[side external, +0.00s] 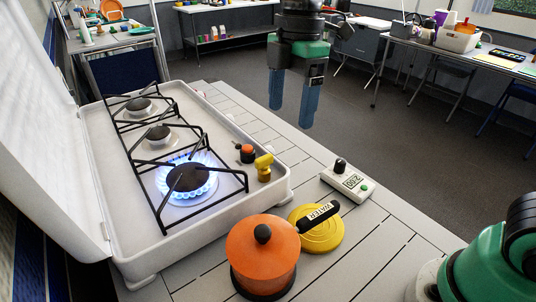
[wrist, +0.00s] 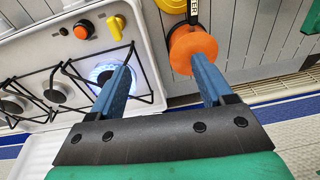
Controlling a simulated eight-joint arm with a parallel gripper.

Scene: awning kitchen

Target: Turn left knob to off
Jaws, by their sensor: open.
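A white stove (side external: 205,215) with its lid raised stands at the left in the side view. Its front burner (side external: 188,180) burns with a blue flame, also seen in the wrist view (wrist: 104,74). A yellow knob (side external: 264,168) and an orange-red knob (side external: 247,153) sit on the stove's right edge. The wrist view shows the yellow knob (wrist: 114,28) and the orange knob (wrist: 82,30) at the upper left. Which knob counts as left is unclear. My gripper (side external: 291,117) is open and empty, raised above the counter, apart from the knobs. It also shows in the wrist view (wrist: 164,56).
An orange pot (side external: 262,262), a yellow lid (side external: 322,238) with a dark "WATER" handle and a white timer (side external: 347,183) stand on the slatted counter (side external: 380,240). Black pan supports (side external: 160,212) rise over the burners. Space around my gripper is clear.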

